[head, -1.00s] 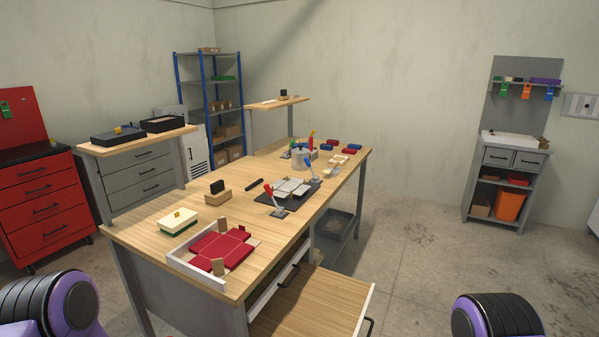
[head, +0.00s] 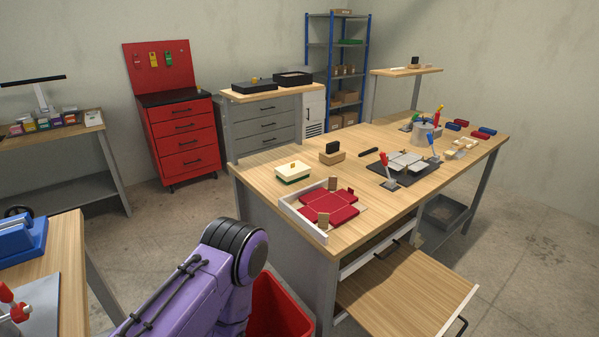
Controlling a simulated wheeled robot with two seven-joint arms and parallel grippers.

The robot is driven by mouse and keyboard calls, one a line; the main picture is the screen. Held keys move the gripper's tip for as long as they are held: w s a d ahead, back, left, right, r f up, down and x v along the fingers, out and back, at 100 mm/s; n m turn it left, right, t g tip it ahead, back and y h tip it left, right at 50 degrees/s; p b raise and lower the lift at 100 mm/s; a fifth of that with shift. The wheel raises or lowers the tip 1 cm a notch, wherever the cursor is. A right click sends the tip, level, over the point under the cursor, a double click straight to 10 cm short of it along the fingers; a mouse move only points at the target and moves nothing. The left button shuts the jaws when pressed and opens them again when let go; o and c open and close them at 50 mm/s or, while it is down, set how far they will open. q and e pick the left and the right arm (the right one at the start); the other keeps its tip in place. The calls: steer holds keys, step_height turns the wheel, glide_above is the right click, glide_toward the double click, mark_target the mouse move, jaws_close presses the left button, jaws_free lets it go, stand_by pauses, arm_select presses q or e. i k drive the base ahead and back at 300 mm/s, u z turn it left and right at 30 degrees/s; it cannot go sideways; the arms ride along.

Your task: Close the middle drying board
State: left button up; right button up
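A wooden drying board (head: 405,292) is pulled far out from under the long workbench, at the lower right. It has a pale front edge and a black handle (head: 459,327). Above it, another board's white front (head: 365,260) with a black handle sits close in under the bench top. Neither of my grippers shows; only a purple arm link of mine is at the lower middle.
The workbench (head: 262,164) carries a red box blank in a white frame (head: 330,208), a cream block (head: 292,171) and a dark plate with clamps (head: 404,166). A red bin (head: 279,309) stands near the bench's near leg. Open floor (head: 535,265) lies right of the pulled-out board.

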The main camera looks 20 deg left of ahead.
mark_target(408, 293)
steer(key=k, duration=0.5)
steer(key=z, duration=0.6)
steer(key=i, duration=0.55)
steer(key=u, duration=0.2)
steer(key=k, duration=0.6)
steer(key=z, duration=0.35)
steer(key=i, duration=1.4)
steer(key=u, duration=0.95)
